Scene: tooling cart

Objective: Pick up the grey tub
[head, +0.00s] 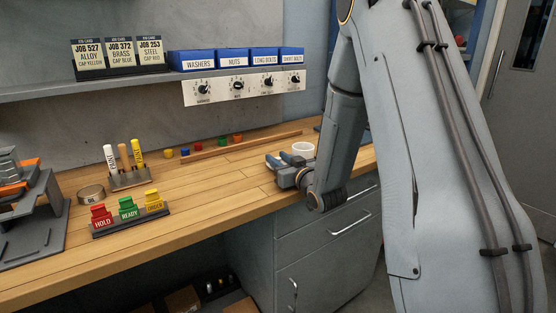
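A small pale, open-topped round tub (303,148) stands on the wooden bench, right of the middle; it looks whitish grey, and its lower part is partly hidden by my gripper. My gripper (273,167) is low over the bench near its front edge, just in front and to the left of the tub. Its two blue-grey fingers point left with a gap between them, and nothing shows in the gap. The tub is not between the fingers. I cannot tell whether the gripper touches the bench.
A rack with HOLD, READY and ORDER blocks (128,213), a marker stand (129,180) and a round tin (91,194) stand at left. A wooden strip (240,145) and small coloured caps lie at the back. Labelled blue bins (234,60) sit on a shelf above. The middle bench is clear.

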